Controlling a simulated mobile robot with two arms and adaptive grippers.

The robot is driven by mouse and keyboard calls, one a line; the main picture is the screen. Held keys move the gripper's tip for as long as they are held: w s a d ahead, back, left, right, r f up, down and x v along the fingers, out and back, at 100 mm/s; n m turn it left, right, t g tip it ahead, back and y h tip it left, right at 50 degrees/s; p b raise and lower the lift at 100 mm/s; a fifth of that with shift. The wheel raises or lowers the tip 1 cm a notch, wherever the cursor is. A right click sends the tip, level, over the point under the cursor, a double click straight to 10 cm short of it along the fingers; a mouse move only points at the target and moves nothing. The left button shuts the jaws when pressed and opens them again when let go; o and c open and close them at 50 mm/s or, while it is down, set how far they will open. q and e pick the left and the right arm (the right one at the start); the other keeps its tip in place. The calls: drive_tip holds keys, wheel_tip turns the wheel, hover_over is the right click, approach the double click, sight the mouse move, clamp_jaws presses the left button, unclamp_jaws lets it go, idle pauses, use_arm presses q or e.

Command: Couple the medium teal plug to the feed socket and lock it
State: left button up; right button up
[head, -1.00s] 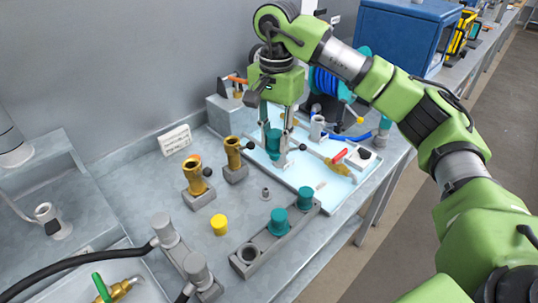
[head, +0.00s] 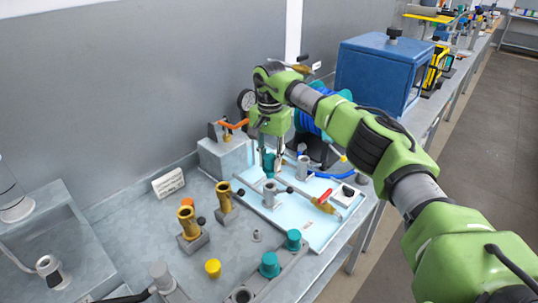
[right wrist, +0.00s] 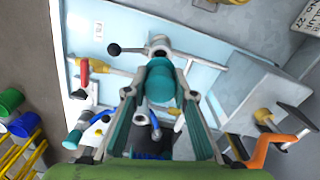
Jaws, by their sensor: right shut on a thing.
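My right gripper (head: 268,176) is shut on a teal plug (head: 269,163), held upright above the pale blue tray. In the right wrist view the plug (right wrist: 164,82) sits between the fingers. A grey socket with a black-knobbed lever (head: 269,193) stands on the tray just in front of the gripper; it also shows in the right wrist view (right wrist: 158,46), beyond the plug. The plug appears apart from it. Another grey socket (head: 302,166) stands farther right. I cannot tell which is the feed socket. My left gripper is not in view.
Two teal plugs (head: 270,264) (head: 292,239) stand in a grey rack (head: 258,284). A block with an orange lever (head: 233,124) and a blue hose reel (head: 307,121) stand behind.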

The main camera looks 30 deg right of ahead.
sight(270, 175)
wheel_tip(270, 175, down, 2)
drive_tip(key=shift+w+f, duration=0.1)
drive_tip(key=shift+f, duration=0.1)
drive_tip(key=shift+r, duration=0.1)
drive_tip(key=shift+f, duration=0.35)
drive_tip(key=shift+f, duration=0.1)
idle(0.4)
drive_tip(key=shift+f, duration=0.1)
drive_tip(key=shift+f+b, duration=0.75)
drive_tip(key=shift+f, duration=0.3)
drive_tip(key=shift+f, duration=0.4)
idle(0.3)
